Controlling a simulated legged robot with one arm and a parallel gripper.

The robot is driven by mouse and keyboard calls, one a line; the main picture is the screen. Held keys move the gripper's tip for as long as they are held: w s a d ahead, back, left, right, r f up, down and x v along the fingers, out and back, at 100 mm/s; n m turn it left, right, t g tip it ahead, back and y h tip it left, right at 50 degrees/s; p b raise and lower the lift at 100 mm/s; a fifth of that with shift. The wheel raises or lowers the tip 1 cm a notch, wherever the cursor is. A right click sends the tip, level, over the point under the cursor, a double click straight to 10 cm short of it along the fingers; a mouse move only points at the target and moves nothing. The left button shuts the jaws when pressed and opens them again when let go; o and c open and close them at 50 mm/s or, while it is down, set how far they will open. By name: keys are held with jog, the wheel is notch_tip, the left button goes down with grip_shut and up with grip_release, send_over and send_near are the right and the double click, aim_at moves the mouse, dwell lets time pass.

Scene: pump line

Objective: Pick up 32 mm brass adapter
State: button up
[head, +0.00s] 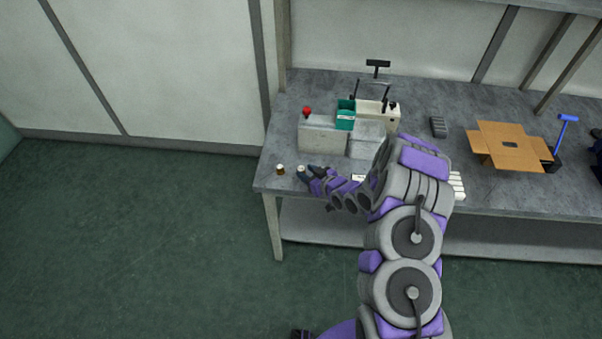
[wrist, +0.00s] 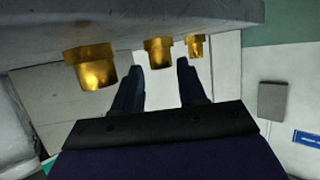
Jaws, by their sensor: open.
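Several brass adapters show in the wrist view, where the picture looks upside down: a large one (wrist: 92,66) at left, a middle one (wrist: 158,52), and a smaller-looking one (wrist: 196,46) at right. I cannot read which is 32 mm. My gripper (wrist: 160,78) is open and empty, its two dark fingers pointing toward the middle adapter, which shows between and beyond the tips. In the head view my gripper (head: 309,172) is low at the bench's front left corner. A small brass piece (head: 281,169) stands left of it, and a pale-topped piece (head: 301,168) stands close to the tips.
A blue-handled tool (head: 565,130) stands at right. Floor left of the bench is clear.

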jog(key=shift+x, duration=1.3)
jog(key=shift+s+a, duration=0.1)
jog(key=c, duration=0.7)
